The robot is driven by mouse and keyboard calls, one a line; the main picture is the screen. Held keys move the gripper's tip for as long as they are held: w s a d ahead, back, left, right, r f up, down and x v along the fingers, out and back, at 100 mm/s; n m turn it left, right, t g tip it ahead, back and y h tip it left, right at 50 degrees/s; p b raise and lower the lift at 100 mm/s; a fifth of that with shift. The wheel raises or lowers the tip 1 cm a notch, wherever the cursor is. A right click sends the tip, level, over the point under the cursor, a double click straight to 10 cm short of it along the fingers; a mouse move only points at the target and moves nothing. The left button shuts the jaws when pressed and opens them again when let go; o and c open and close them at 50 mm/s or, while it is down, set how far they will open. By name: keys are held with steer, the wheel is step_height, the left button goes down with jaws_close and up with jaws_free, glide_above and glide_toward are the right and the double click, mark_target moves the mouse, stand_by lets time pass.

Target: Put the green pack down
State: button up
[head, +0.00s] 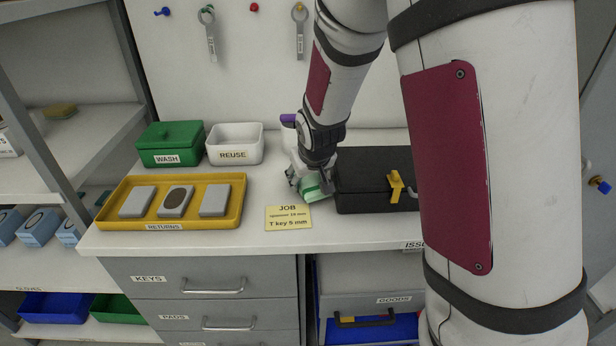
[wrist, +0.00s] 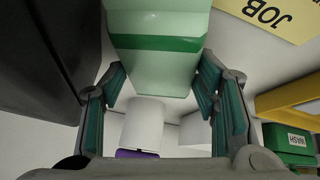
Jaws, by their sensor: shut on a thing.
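The green pack (head: 311,187) is pale green with a darker green band and is partly hidden by my gripper in the head view. In the wrist view the pack (wrist: 156,62) fills the top middle, its near end between the fingers. My gripper (head: 312,181) points down over the counter, between the job card and the black case. It is shut on the pack, with one teal-padded finger on each side in the wrist view (wrist: 160,84). I cannot tell whether the pack touches the counter.
The black case (head: 372,178) stands close at right. The yellow job card (head: 289,218) lies front left. The yellow returns tray (head: 165,227), green wash box (head: 171,145) and white reuse bin (head: 234,152) are left. A purple-capped white container (wrist: 143,128) stands behind. Bare counter (head: 360,236) shows in front.

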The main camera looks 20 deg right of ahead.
steer(key=o, duration=0.9)
steer(key=shift+c, duration=0.2)
